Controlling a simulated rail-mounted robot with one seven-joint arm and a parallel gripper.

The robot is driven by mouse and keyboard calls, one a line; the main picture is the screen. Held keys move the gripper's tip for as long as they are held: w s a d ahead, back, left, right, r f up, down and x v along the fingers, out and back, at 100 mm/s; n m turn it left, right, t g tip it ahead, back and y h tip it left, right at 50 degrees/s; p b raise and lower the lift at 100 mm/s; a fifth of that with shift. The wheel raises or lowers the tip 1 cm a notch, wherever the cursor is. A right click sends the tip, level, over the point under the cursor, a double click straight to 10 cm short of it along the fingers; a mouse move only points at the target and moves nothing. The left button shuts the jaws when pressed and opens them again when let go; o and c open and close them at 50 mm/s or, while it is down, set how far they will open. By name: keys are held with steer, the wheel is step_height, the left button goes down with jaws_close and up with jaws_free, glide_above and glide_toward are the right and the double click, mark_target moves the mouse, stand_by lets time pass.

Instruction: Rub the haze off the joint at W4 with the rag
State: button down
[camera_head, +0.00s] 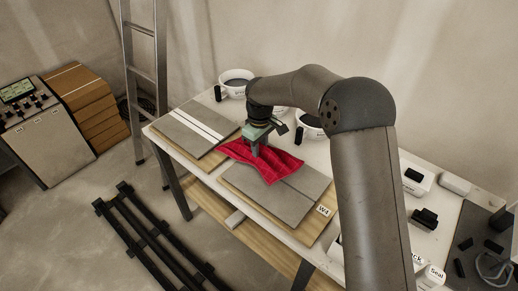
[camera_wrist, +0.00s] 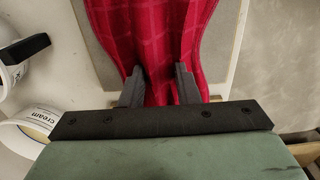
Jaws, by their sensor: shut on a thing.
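The red rag (camera_head: 268,163) lies bunched and spread over the upper left part of the grey tile panel labelled W4 (camera_head: 306,198), reaching off its left edge. My gripper (camera_head: 256,150) points down and is shut on the rag. In the wrist view, the fingers (camera_wrist: 160,85) pinch a fold of the rag (camera_wrist: 150,35). A thin dark joint line runs across the W4 panel. The part of the panel under the rag is hidden, and I cannot make out haze on the joint.
Another panel (camera_head: 198,131) with pale stripes lies to the left on the table (camera_head: 160,131). White buckets (camera_head: 236,83) stand at the back, one lettered "cream" in the wrist view (camera_wrist: 38,125). A black-topped block (camera_head: 425,219) and white boxes stand at right. A ladder (camera_head: 145,75) leans behind.

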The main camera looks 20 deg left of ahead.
steer(key=shift+r+p, duration=0.6)
steer(key=shift+r, duration=0.8)
